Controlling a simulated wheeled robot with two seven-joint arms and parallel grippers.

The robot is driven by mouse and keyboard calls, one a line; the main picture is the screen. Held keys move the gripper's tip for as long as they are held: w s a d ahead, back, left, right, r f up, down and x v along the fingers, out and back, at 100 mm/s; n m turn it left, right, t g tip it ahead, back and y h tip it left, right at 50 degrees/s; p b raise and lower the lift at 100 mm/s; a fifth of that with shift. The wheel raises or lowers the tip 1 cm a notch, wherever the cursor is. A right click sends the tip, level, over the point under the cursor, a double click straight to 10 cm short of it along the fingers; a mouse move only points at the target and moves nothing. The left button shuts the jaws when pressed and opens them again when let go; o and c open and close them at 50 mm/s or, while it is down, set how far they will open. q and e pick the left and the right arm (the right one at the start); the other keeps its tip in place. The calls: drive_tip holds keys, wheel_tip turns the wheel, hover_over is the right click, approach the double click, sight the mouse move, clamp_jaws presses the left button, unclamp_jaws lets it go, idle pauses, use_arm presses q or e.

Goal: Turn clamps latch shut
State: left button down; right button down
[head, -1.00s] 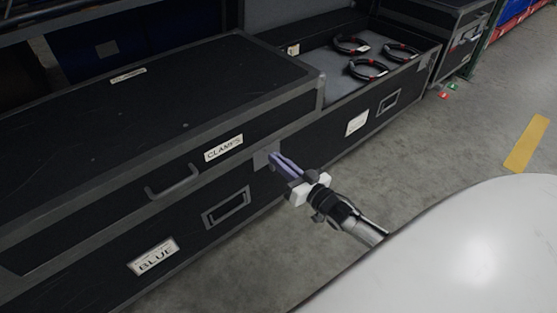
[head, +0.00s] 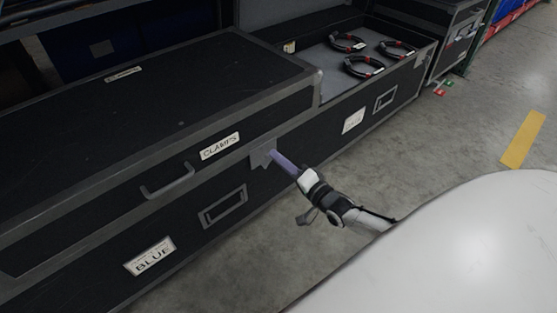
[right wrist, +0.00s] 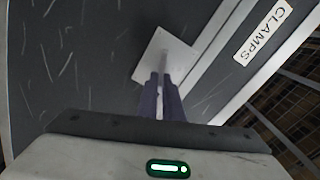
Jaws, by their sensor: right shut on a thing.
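The black case labelled CLAMPS (head: 220,146) has its lid (head: 150,110) down, and the label also shows in the right wrist view (right wrist: 263,33). Its grey latch (head: 259,156) sits on the front at the lid seam, right of the handle. My right gripper (head: 274,156) is at the latch, its purple fingers seen nearly edge-on. In the right wrist view, the fingers (right wrist: 161,82) are closed together on a thin upright part in front of the pale latch plate (right wrist: 172,48). The fingertips partly hide the latch. My left gripper is out of view.
An open case (head: 352,120) with several black and red cable coils stands to the right. A lower panel carries a BLUE label (head: 150,257). Another black case (head: 450,35) stands at the back right.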

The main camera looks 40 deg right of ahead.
drive_tip(key=m, duration=0.2)
drive_tip(key=f+m+b, duration=0.1)
drive_tip(key=shift+s+a+f, duration=0.1)
drive_tip(key=shift+s+a, duration=0.05)
drive_tip(key=shift+a, duration=0.1)
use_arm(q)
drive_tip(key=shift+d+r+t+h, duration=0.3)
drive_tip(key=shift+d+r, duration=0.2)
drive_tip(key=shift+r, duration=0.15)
use_arm(e)
drive_tip(key=shift+a+m, duration=0.1)
drive_tip(key=shift+m, duration=0.6)
drive_tip(key=c, duration=1.9)
unclamp_jaws()
drive_tip(key=shift+r, duration=0.2)
